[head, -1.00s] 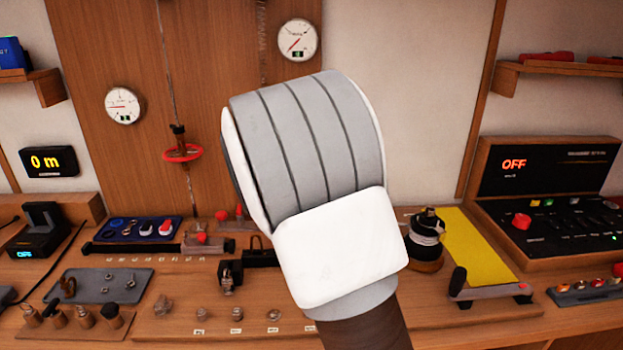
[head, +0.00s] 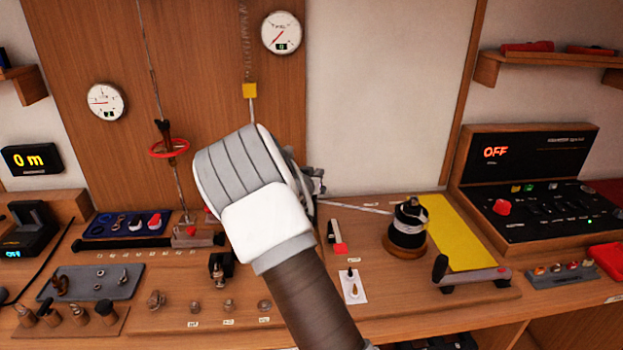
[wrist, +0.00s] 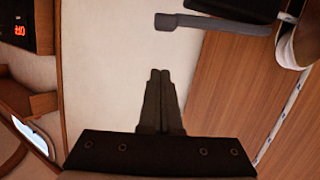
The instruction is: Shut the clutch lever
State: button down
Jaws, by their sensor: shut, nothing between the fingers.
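In the wrist view my gripper (wrist: 160,73) is shut, with its two dark fingers together and nothing between them. A grey lever (wrist: 210,23) with a squared end sticks out from a black body (wrist: 235,6) at the top of the wrist view; it looks like the clutch lever. The fingertips are apart from it, with pale wall showing between. In the head view my white and grey wrist hides the fingers. Small dark grey parts show just right of it, and I cannot tell whether they are gripper or clutch.
A light line (head: 360,207) runs from beside my wrist to the winch (head: 407,226). A yellow block (head: 249,90) hangs on a line above my wrist. The control panel (head: 535,185) is at right.

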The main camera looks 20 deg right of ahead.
jog(key=shift+s+f, duration=0.15)
jog(key=shift+f, duration=0.85)
jog(key=shift+s+f, duration=0.1)
jog(key=shift+f, duration=0.85)
jog(key=shift+s+d+f+b, duration=0.1)
jog(key=shift+f+b, duration=0.45)
jog(key=shift+f, duration=0.05)
jog(key=shift+s+d+f+b, duration=0.1)
jog(key=shift+f+b, duration=0.4)
jog(key=shift+f, duration=0.2)
